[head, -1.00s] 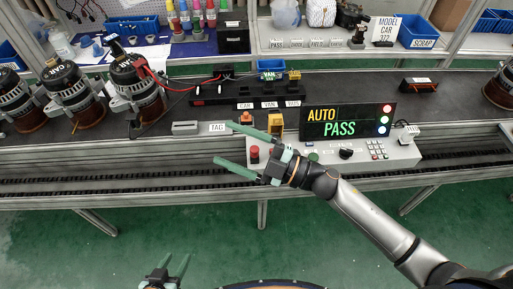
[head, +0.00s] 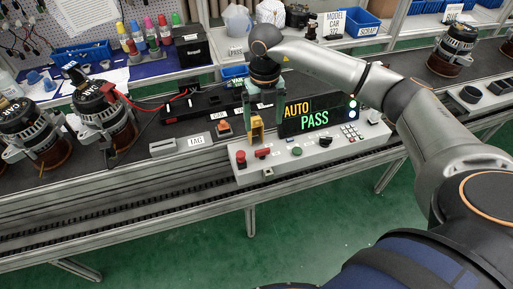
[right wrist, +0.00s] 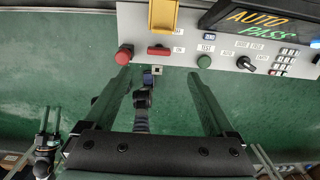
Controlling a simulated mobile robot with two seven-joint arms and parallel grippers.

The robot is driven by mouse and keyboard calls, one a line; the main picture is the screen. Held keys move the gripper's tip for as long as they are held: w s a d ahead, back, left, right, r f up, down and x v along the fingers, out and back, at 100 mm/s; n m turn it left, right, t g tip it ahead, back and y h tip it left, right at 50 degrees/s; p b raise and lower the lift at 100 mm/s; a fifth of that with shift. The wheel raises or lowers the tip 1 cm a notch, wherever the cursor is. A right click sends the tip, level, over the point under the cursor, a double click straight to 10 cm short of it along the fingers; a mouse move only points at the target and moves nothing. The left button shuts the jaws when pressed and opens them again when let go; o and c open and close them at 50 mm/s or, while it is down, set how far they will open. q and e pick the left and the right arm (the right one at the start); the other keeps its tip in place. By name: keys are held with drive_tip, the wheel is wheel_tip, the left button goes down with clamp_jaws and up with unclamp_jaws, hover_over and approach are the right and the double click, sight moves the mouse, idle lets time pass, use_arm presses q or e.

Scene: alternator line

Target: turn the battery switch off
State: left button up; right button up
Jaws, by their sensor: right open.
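The battery switch appears to be the red bar handle (right wrist: 158,50) on the grey control panel (head: 300,162). It lies sideways, with an ON label to its right. In the head view the red handle (head: 263,154) sits just right of a round red button (head: 239,155). My right gripper (head: 264,116) is open and empty above the back of the panel, pointing down. In the right wrist view its fingers (right wrist: 160,73) are spread wide, with the handle ahead, between and beyond the tips, not touched. My left gripper (right wrist: 51,112) shows small at lower left there, fingers apart.
Near the handle are a yellow holder (head: 256,130), a green TEST button (right wrist: 204,62), a black knob (right wrist: 245,63) and a keypad (head: 350,133). The display (head: 306,118) reads AUTO PASS. Alternators (head: 105,115) stand on the belt at left. Green floor lies open in front.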

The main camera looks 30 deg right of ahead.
sight(262, 150)
wheel_tip(262, 150, down, 12)
drive_tip(key=shift+r+p, duration=0.15)
drive_tip(key=shift+p, duration=0.25)
drive_tip(key=shift+a, duration=0.1)
drive_tip(key=c, duration=1.4)
